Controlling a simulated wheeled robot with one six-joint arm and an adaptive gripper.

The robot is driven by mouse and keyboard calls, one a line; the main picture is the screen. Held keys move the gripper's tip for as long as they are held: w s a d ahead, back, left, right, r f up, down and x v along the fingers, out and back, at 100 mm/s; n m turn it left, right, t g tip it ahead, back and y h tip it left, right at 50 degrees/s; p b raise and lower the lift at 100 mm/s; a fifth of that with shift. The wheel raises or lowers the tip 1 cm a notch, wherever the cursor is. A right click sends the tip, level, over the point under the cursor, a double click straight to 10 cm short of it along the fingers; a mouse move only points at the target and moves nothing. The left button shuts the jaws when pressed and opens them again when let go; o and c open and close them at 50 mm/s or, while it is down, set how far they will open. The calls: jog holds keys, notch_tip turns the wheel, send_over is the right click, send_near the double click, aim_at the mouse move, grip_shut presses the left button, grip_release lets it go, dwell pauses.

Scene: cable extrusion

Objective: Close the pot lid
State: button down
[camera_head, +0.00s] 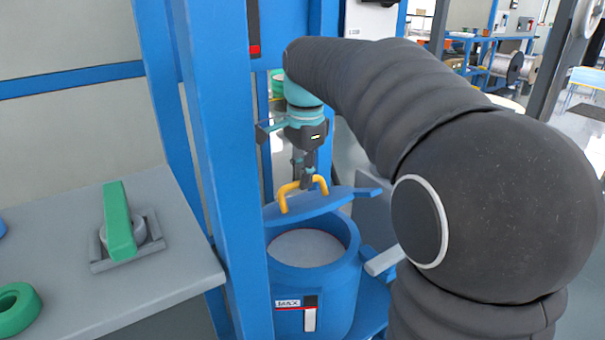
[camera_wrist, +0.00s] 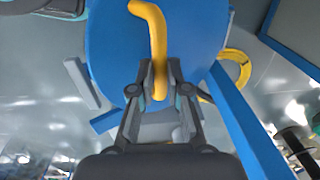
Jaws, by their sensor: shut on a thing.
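The blue pot (camera_head: 318,290) stands upright behind the blue post, with its mouth partly uncovered and a pale grey surface inside. The blue lid (camera_head: 325,204) is raised and tilted over the back of the mouth. Its yellow handle (camera_head: 303,187) is up top. My gripper (camera_head: 307,182) reaches down from above and is shut on the yellow handle. In the wrist view, the two fingers (camera_wrist: 160,85) pinch the handle (camera_wrist: 157,40) near its end, with the round blue lid (camera_wrist: 105,50) beyond. The lid's far edge is partly out of the wrist view.
A blue post (camera_head: 225,150) stands close to the left of the pot. A grey bench (camera_head: 60,235) at left holds a green-handled fixture (camera_head: 120,225) and a green ring (camera_head: 17,308). My dark arm fills the right side.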

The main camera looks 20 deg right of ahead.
jog(key=shift+s+d+f+b, duration=0.15)
jog(key=shift+s+f+b, duration=0.25)
jog(key=shift+b, duration=0.35)
jog(key=s+d+f+t+b, duration=0.1)
jog(key=s+f+b, duration=0.4)
jog(key=f, duration=0.3)
jog(key=shift+d+b, duration=0.3)
jog(key=shift+b, duration=0.25)
jog(key=c, duration=1.2)
grip_release()
jog(key=shift+o, duration=0.2)
jog(key=shift+r, duration=0.1)
notch_tip(320, 180, up, 12)
jog(key=s, duration=0.2)
jog(key=shift+s+d, duration=0.15)
jog(key=shift+d, duration=0.25)
